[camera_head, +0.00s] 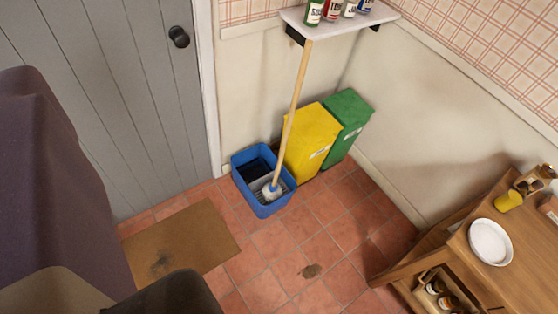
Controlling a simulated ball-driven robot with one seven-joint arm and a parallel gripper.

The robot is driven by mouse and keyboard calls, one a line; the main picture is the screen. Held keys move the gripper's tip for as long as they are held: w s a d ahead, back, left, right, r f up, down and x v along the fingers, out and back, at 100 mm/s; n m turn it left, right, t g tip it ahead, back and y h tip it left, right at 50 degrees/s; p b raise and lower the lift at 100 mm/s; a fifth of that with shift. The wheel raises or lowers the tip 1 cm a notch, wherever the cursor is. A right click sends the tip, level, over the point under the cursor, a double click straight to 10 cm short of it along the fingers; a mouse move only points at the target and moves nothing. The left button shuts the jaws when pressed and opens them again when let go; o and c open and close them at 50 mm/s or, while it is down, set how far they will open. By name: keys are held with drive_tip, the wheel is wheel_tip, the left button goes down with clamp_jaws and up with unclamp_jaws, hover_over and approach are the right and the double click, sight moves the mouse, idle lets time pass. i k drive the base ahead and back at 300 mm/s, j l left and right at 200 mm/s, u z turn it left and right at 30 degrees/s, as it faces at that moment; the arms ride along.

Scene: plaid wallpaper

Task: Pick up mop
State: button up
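The mop (293,115) has a long pale wooden handle and a whitish head with a blue collar. It stands tilted in a blue bucket (277,207), its head resting on the bucket's grey wringer. The handle's top reaches up to the front edge of a white wall shelf; I cannot tell if it touches. My gripper's fingers do not show. A dark rounded shape at the bottom left may be part of my arm, well apart from the mop.
Yellow (312,135) and green (348,112) bins stand right of the bucket. The white shelf (340,25) holds several bottles. A brown mat (180,243) lies by the grey door (100,90). A wooden table (525,285) with a white plate (490,242) is at right.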

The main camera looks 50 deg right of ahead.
sight(271, 192)
drive_tip(key=z, duration=1)
